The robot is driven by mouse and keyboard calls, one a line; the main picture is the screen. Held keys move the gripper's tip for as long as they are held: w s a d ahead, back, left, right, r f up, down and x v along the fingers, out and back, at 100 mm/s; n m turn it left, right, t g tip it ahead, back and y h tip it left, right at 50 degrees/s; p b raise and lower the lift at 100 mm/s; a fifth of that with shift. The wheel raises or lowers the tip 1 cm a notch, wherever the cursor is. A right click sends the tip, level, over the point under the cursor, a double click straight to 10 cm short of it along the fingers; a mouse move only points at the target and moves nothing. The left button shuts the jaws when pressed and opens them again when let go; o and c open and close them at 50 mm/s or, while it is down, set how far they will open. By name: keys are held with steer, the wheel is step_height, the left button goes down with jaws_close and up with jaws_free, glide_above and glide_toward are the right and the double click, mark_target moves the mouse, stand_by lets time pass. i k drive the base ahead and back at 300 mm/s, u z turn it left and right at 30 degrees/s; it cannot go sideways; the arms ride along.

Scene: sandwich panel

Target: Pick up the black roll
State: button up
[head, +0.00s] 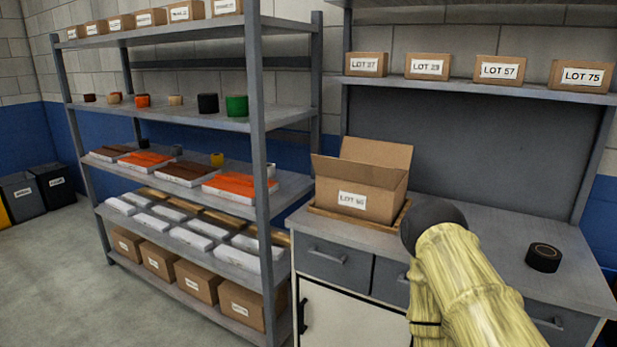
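A black roll (543,257) lies flat on the right part of the grey workbench top (482,254), with a thin brown ring at its core. Another black roll (208,103) stands on the second shelf of the rack, beside a green roll (236,106). My yellow arm reaches up from the lower right, left of the roll on the bench. Its dark rounded end shows no fingers, and I see no gripper fingertips in this view. Nothing visible touches either black roll.
An open cardboard box (364,180) labelled as a lot sits in a shallow wooden tray at the bench's left. Closed lot boxes (428,66) line the shelf above. A loaded rack (254,150) stands left. Bench top around the roll is clear.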

mark_target(544, 257)
steer(key=u, duration=0.7)
steer(key=i, duration=1.55)
steer(key=z, duration=2.05)
